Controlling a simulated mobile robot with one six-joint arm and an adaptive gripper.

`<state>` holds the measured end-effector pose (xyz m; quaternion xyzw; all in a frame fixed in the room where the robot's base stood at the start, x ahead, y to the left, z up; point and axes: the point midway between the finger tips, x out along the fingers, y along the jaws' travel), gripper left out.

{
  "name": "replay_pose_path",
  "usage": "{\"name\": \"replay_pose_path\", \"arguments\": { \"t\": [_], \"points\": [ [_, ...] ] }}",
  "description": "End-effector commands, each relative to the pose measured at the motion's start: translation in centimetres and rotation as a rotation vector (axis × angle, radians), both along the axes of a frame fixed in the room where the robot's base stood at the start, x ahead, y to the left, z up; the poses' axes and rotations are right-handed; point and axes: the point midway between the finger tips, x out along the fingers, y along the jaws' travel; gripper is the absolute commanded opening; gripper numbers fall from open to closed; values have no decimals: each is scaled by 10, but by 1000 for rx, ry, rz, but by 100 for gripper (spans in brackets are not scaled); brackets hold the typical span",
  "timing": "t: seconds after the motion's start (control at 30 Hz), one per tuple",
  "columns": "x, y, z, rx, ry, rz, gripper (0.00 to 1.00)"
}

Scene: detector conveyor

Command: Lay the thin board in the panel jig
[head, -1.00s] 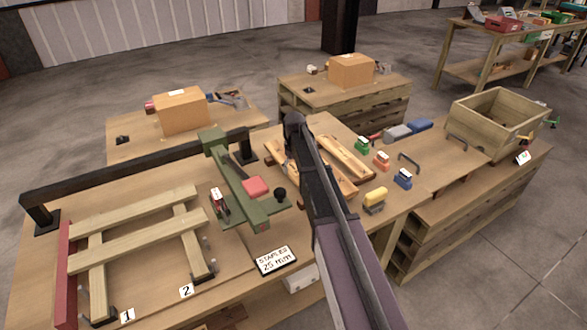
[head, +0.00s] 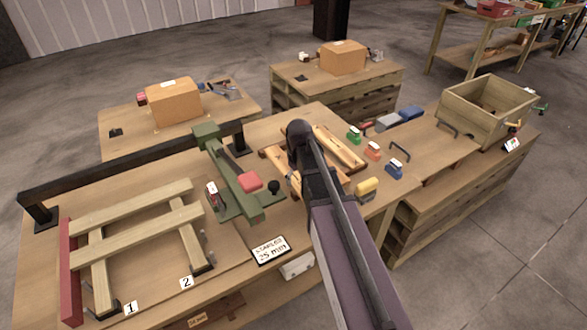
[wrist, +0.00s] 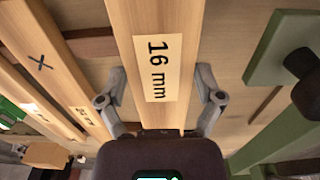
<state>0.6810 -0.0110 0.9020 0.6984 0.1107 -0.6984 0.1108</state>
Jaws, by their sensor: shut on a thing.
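The thin board marked "16 mm" (wrist: 157,50) runs up the middle of the wrist view. My gripper (wrist: 162,84) has one finger on each side of it and is shut on it. In the head view my arm hides the gripper and most of this board. What looks like the panel jig lies at the left of the bench, with a red side bar (head: 70,272) and tags 1 and 2. In it, two pale slats (head: 140,232) lie across two other pieces.
Other boards (head: 338,148) lie beside my gripper; one (wrist: 45,62) bears an X. A green stapler-like press (head: 232,180) stands between boards and jig. A black rail (head: 130,168) runs behind the jig. Coloured blocks (head: 367,187) and an open crate (head: 484,112) are at right.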

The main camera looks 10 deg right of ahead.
Motion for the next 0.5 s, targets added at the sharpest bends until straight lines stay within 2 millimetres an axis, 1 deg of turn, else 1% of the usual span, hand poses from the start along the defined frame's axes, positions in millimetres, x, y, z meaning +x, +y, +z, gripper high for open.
{"name": "replay_pose_path", "arguments": {
  "t": [0.03, 0.2, 0.5],
  "points": [
    [-8, 0, 1, 0, 0, 0, 28],
    [-17, -1, 2, 0, 0, 0, 28],
    [-19, -1, 2, 0, 0, 0, 28]
  ]
}}
